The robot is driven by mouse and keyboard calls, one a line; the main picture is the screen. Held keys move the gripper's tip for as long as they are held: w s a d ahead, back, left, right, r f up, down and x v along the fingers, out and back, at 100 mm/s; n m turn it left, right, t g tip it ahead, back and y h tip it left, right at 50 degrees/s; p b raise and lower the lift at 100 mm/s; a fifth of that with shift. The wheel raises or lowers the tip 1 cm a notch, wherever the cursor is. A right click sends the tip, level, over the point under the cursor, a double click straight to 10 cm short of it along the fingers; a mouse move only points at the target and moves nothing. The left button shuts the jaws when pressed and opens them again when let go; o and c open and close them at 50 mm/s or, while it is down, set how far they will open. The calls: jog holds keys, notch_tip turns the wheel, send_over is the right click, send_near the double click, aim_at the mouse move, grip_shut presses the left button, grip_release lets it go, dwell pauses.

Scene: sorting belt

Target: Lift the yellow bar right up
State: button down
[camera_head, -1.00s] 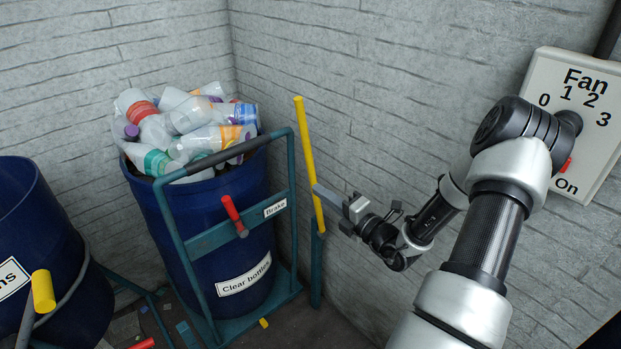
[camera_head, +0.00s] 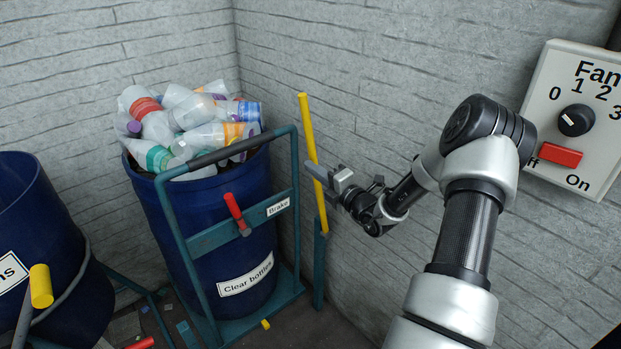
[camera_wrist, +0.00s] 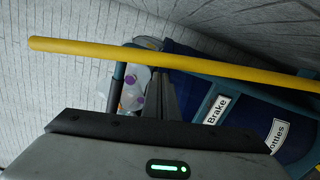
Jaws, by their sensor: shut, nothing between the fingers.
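The yellow bar (camera_head: 308,125) is a long lever that stands nearly upright, its top leaning a little left. Its lower end meets the top of a green post (camera_head: 319,265) by the wall. My gripper (camera_head: 313,170) is shut and empty, about halfway up the bar, its fingers crossing the bar with the tips just past its left side. In the wrist view the bar (camera_wrist: 200,63) runs across the picture and the grey fingers (camera_wrist: 163,92) reach to its underside. I cannot tell whether they touch it.
A blue barrel of clear bottles (camera_head: 225,230) stands in a green trolley frame (camera_head: 165,215) left of the bar. A red-handled brake lever (camera_head: 236,212) is on the frame. The grey wall (camera_head: 420,70) is close behind. A fan switch box (camera_head: 585,110) hangs at right.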

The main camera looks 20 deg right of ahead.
jog(key=shift+d, duration=0.15)
jog(key=d, duration=0.1)
jog(key=w+d, duration=0.1)
jog(key=d+r+p, duration=0.1)
jog(key=shift+w+d, duration=0.2)
jog(key=shift+d, duration=0.2)
jog(key=shift+a, duration=0.1)
